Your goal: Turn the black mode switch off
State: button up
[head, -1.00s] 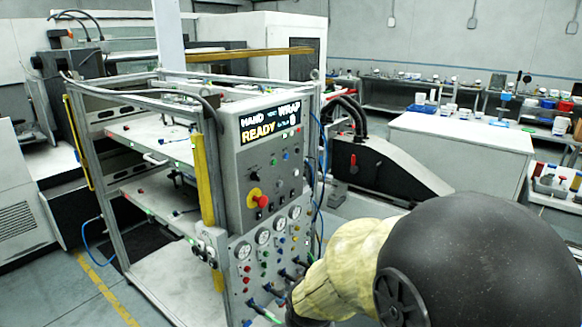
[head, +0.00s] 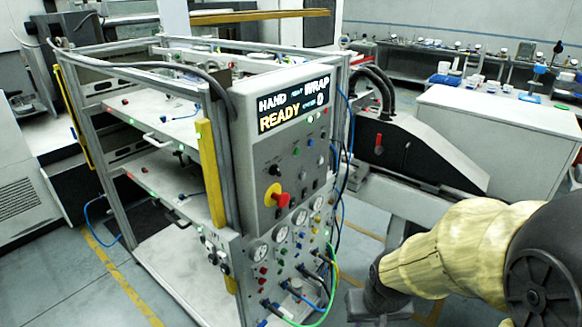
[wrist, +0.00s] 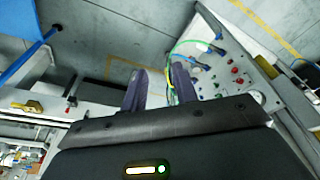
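A grey control panel (head: 290,150) stands on the front of a metal frame in the head view, its lit display reading HAND, WRAP and READY. A small black knob (head: 274,170), which looks like the mode switch, sits at its left, just above the red and yellow stop button (head: 279,197). Its setting is too small to tell. My gripper shows in the wrist view (wrist: 158,78) with its two dark fingers apart and nothing between them. In the head view my arm is low at the right, its dark end right of the panel's lower part, apart from the knob.
Gauges (head: 281,232) and hose fittings fill the lower panel, with green and blue hoses (head: 318,313) hanging out in front. A white bench (head: 490,130) stands behind at the right. The wrist view faces floor and the hose fittings.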

aim_at(278, 170)
jog(key=w+d+r+n+t+y, duration=0.1)
jog(key=w+r+n+t, duration=0.25)
jog(key=w, duration=0.45)
jog(key=w+d+r+n+t+y, duration=0.1)
jog(key=w+d+r+n+t, duration=0.1)
jog(key=w+r+t, duration=0.45)
jog(key=a+r+n+g+y, duration=0.1)
jog(key=a+r+n+y, duration=0.6)
jog(key=y, duration=0.5)
jog(key=shift+w+r+n+g+p, duration=0.35)
jog(key=shift+r+n, duration=0.45)
jog(key=shift+n, duration=0.45)
jog(key=p+x, duration=0.5)
jog(key=x, duration=1.2)
jog(key=shift+w+a+r, duration=0.15)
jog(key=shift+r, duration=0.05)
